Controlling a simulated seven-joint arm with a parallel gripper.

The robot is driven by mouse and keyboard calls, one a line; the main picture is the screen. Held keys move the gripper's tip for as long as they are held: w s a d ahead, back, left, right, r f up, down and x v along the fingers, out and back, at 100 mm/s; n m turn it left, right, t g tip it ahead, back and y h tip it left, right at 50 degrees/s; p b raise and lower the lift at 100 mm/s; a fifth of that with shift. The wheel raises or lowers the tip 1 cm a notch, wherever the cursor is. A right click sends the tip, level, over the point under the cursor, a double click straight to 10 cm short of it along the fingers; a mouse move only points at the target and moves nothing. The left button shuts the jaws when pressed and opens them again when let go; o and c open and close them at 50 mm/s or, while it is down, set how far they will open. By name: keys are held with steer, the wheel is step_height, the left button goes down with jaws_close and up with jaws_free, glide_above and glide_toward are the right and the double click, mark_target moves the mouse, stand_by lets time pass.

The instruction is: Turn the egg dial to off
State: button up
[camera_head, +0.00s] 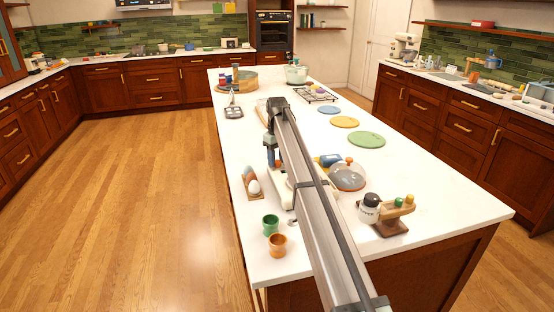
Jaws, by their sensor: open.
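My arm reaches across the white island from the bottom of the view. My gripper (272,164) hangs down at its far end, small and partly dark, with its jaws open; I see nothing held in it. A pale appliance (290,197) stands under the arm and is mostly covered by it; it may be the egg cooker. I cannot make out the egg dial or its setting. A clear domed lid (348,178) with an orange knob is to the right of the arm. A wooden holder with eggs (252,183) is to the left. Whether the gripper touches anything is unclear.
A green cup (271,225) and an orange cup (277,245) stand near the left edge. A wooden stand (386,219) with a jar is at the right. A blue item (329,160) lies by the lid. Round mats (366,139) lie farther back. The right front counter is clear.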

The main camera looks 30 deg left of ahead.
mark_target(277, 161)
step_height(277, 161, up, 14)
steer(key=shift+f, duration=0.15)
stand_by(0.3)
stand_by(0.4)
